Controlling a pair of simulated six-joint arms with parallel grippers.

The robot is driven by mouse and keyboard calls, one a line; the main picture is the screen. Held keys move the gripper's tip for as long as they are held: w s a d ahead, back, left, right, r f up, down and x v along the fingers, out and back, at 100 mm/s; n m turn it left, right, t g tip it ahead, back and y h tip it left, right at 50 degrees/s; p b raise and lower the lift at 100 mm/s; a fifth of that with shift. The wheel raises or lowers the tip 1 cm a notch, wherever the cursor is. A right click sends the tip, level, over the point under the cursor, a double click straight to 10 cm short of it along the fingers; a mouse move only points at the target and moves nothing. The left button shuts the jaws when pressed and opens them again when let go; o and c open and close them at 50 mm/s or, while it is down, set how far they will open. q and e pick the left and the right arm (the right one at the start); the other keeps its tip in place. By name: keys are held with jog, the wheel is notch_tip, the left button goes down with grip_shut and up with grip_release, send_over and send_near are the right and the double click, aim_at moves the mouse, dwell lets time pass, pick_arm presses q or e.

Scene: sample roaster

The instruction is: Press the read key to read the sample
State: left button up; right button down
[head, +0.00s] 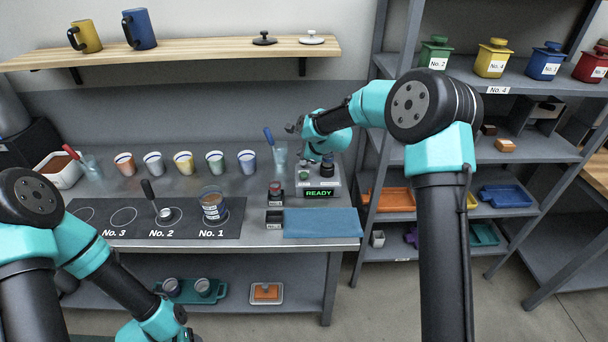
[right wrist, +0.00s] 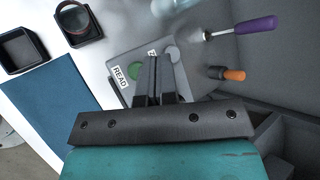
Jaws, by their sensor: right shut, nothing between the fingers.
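The reader (head: 333,184) stands at the right end of the counter, with its green READY display (head: 319,193) lit. In the right wrist view its grey top (right wrist: 118,58) carries a green round key (right wrist: 134,71) beside a READ label (right wrist: 121,77). A grey round key (right wrist: 172,54) sits to the right, by a label partly hidden by the fingers. My right gripper (head: 327,170) is shut and empty, low over the reader. In the wrist view its fingertips (right wrist: 156,60) lie between the two keys; I cannot tell whether they touch anything. My left gripper is out of view.
A blue mat (head: 322,223) lies in front of the reader. Small dark containers (head: 275,188) stand to its left. A shelf rack (head: 505,190) rises to the right.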

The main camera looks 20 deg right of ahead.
aim_at(303, 175)
jog(key=shift+f, duration=2.85)
jog(key=shift+f, duration=0.4)
jog(key=shift+f, duration=0.6)
dwell(0.9)
jog(key=shift+r, duration=1)
jog(key=shift+r, duration=0.1)
jog(key=shift+r, duration=2.4)
